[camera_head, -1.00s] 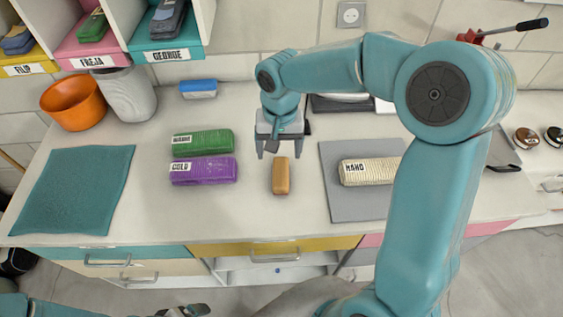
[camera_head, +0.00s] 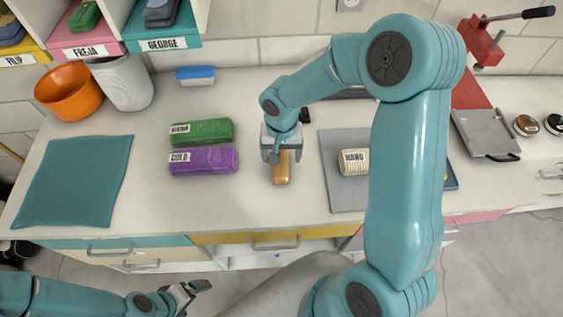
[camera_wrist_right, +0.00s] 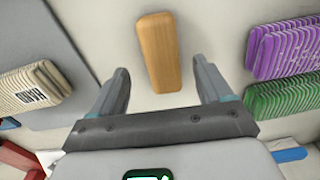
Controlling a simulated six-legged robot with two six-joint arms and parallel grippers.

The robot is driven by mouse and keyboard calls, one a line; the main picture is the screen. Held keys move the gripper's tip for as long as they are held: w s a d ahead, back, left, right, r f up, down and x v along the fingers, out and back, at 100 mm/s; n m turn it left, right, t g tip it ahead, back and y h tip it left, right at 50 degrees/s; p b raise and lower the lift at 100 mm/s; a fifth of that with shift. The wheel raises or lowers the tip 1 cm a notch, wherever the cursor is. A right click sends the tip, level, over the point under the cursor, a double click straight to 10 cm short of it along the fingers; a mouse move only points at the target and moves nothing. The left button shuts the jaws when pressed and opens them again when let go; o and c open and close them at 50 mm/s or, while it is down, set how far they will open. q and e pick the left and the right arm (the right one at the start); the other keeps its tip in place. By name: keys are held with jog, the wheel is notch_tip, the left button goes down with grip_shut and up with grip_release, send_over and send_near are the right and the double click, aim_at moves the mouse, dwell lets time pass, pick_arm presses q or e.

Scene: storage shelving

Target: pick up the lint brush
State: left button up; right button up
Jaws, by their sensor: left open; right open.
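A tan wooden block-shaped piece (camera_head: 281,172) lies lengthwise on the counter; it looks like the lint brush's back, with no bristles visible. My right gripper (camera_head: 281,155) is open above its far end, which it partly hides. My left gripper (camera_head: 190,292) is open and empty, low in the head view, in front of the counter.
Green (camera_head: 205,132) and purple (camera_head: 205,161) labelled bundles lie to the left. A cream bundle (camera_head: 354,162) lies on a grey mat (camera_head: 345,196) to the right. A blue-and-white brush-like item (camera_head: 195,75), an orange bowl (camera_head: 66,92) and a grey pot (camera_head: 124,85) stand at the back.

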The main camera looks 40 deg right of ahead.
aim_at(281, 161)
jog(key=f, duration=0.2)
jog(key=f+p, duration=0.1)
jog(key=f, duration=0.1)
jog(key=shift+w+a+f, duration=0.1)
jog(key=shift+w, duration=0.15)
jog(key=shift+s+f, duration=0.1)
jog(key=shift+f, duration=0.25)
jog(key=c, duration=1.1)
jog(key=shift+r, duration=0.15)
